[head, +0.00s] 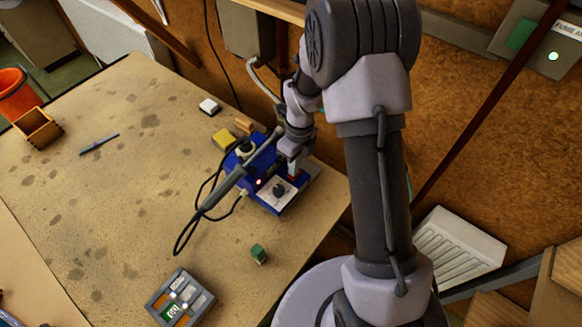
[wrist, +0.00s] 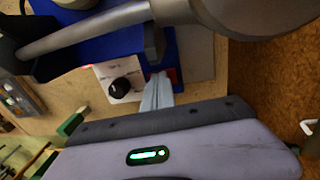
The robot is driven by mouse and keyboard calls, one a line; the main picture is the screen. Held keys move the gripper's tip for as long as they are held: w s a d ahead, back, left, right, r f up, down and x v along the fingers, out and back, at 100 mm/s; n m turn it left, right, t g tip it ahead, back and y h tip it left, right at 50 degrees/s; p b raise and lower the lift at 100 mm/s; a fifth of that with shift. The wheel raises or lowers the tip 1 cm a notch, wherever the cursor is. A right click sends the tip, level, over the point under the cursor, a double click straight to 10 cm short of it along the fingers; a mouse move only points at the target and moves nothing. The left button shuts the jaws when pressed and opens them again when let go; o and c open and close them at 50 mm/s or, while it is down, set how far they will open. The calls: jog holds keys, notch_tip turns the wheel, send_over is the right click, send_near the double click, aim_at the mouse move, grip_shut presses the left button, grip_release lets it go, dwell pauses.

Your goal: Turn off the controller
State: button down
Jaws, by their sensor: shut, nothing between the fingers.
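The controller is a blue box (head: 273,205) with a pale front panel near the table's right edge. Its panel has a black knob (head: 280,190), also in the wrist view (wrist: 122,88). A small red light (head: 258,182) glows on the panel. A red switch (head: 293,178) sits at the panel's right side; it also shows in the wrist view (wrist: 171,74). My gripper (head: 292,170) is shut and empty, pointing down at the red switch. In the wrist view its fingertips (wrist: 159,77) are right beside the switch; I cannot tell whether they touch it.
A grey soldering iron (head: 226,186) with a black cable lies across the controller's left side. Yellow (head: 223,139), orange and white blocks lie behind it. A green block (head: 258,253) and a grey tray (head: 180,297) are in front. The table's left middle is mostly clear.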

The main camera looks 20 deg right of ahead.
jog(key=shift+w+d, duration=0.2)
jog(key=shift+d, duration=0.1)
jog(key=shift+a+r, duration=0.1)
notch_tip(320, 180, up, 7)
jog(key=p, duration=0.1)
jog(key=shift+w+d+r+p, duration=0.15)
jog(key=shift+w+d+p, duration=0.1)
jog(key=shift+d+p, duration=0.15)
